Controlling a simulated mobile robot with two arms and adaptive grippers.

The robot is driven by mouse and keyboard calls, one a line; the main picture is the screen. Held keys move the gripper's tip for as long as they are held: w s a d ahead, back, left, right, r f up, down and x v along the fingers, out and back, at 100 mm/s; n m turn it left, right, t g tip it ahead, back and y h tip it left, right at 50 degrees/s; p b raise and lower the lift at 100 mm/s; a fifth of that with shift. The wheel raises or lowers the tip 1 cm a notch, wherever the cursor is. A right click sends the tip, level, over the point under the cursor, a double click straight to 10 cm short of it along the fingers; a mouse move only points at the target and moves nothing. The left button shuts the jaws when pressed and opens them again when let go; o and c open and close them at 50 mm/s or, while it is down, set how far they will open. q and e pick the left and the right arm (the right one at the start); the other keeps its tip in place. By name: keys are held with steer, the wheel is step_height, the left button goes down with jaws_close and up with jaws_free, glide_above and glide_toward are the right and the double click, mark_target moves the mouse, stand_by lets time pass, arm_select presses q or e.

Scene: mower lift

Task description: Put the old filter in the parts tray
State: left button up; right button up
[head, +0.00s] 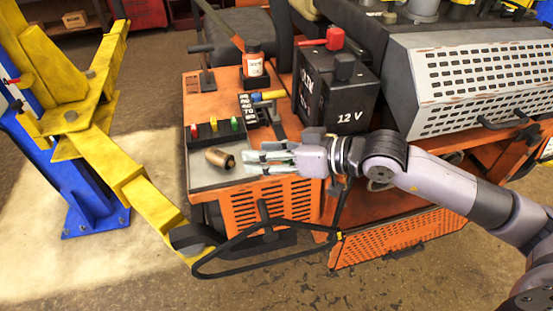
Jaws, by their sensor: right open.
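The old filter looks to be the small brown cylinder (219,158), lying on its side on a flat grey surface (206,179) at the front of the orange mower console. I cannot tell for sure whether this grey surface is the parts tray; no other tray is clear. My right gripper (250,161) comes in from the right with its fingers pointing left. It is open, with its fingertips just right of the brown cylinder and apart from it in the picture. Nothing shows held between the fingers. My left gripper is out of view.
A yellow lift arm (140,190) stands at left. A black bar frame (260,255) lies in front.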

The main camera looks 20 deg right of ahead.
steer(key=shift+b+v, duration=0.35)
steer(key=shift+v, duration=1.05)
